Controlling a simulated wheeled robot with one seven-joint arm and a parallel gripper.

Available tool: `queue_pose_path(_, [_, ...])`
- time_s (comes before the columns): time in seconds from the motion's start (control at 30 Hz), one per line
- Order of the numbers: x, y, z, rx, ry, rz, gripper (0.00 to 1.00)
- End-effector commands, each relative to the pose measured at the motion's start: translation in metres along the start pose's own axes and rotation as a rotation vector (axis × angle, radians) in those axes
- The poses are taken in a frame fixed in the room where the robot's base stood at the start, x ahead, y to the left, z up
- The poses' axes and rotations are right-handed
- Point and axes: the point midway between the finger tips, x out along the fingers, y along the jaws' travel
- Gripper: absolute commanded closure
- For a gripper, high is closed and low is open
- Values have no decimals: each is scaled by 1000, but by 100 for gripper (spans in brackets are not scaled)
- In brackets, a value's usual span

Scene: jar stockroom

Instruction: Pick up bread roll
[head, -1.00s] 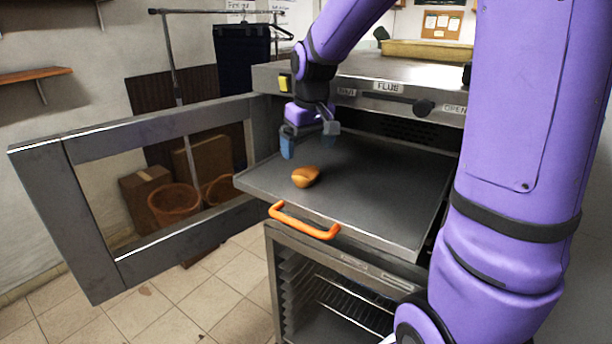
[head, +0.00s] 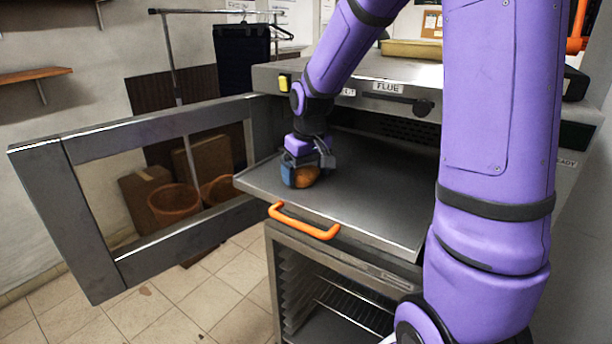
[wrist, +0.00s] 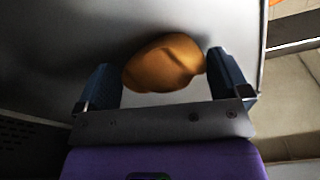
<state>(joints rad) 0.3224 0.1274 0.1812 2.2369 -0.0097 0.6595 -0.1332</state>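The bread roll (head: 306,178) is small and orange-brown, and sits on the grey pulled-out oven tray (head: 375,205) near its left front edge. My gripper (head: 307,170) is down at the roll, with its blue fingers on either side of it. In the wrist view the roll (wrist: 162,62) lies between the two fingers. The right finger is against or very close to it, and a small gap shows at the left finger. The gripper is open around the roll. In the head view the fingers hide part of the roll.
The oven door (head: 150,135) with its window stands open on the left. An orange handle (head: 303,221) is below the tray's front edge. A rack (head: 345,300) is inside the lower cabinet. The rest of the tray is bare.

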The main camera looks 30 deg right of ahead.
Motion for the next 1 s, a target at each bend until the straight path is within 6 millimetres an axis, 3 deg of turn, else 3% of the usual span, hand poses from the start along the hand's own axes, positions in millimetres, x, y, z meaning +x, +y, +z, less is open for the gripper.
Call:
queue_pose_path(0.03, [0, 0, 0, 0, 0, 0, 18])
queue_pose_path(0.13, [0, 0, 0, 0, 0, 0, 41])
queue_pose_path(0.17, [0, 0, 0, 0, 0, 0, 43])
queue_pose_path(0.57, [-3, 0, 0, 0, 0, 0, 43])
queue_pose_path(0.9, [-38, 0, -5, 1, 5, 1, 43])
queue_pose_path(1.0, [-40, -3, 14, 1, 1, 1, 43])
